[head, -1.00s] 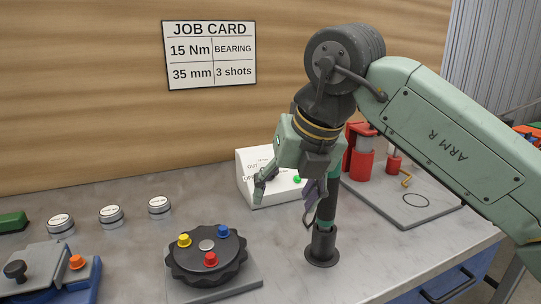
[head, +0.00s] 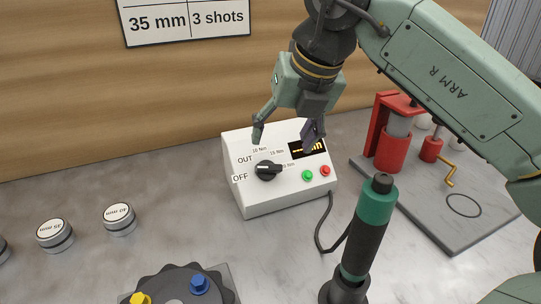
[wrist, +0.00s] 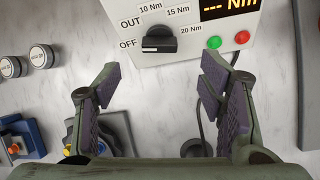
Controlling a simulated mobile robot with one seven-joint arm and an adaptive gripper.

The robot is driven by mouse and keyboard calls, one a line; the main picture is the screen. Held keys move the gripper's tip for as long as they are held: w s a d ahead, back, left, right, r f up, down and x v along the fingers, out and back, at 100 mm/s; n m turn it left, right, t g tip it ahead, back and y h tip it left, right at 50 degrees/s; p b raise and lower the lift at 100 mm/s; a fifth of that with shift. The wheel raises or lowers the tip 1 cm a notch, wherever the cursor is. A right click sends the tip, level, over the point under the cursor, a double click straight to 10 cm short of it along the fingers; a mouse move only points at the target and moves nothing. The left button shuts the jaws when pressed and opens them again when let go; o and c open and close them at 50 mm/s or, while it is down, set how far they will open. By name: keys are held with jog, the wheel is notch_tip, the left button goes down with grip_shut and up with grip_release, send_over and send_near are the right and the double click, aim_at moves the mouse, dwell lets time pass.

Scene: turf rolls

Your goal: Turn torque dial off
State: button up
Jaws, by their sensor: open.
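The torque dial (head: 267,171) is a black knob on the sloping face of a white control box (head: 252,203). OFF and OUT are printed at its left and Nm values above and to its right. The dial also shows in the wrist view (wrist: 160,39), ahead of the fingers. My gripper (head: 285,133) is open and empty, with its fingers apart near the box's top edge. In the wrist view the open fingers (wrist: 161,75) do not touch the dial.
Green (head: 307,175) and red (head: 325,171) buttons and a display (head: 307,149) sit right of the dial. A green-and-black upright tool (head: 367,240) with a cable stands in front. A red press (head: 391,150) is at right. A round black fixture (head: 172,280) is front left.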

aim_at(270, 166)
jog(key=p+x, duration=0.2)
jog(key=x, duration=0.7)
jog(key=shift+a+f, duration=0.15)
jog(key=shift+f, duration=0.2)
jog(key=shift+c, duration=0.5)
jog(key=c, duration=1.1)
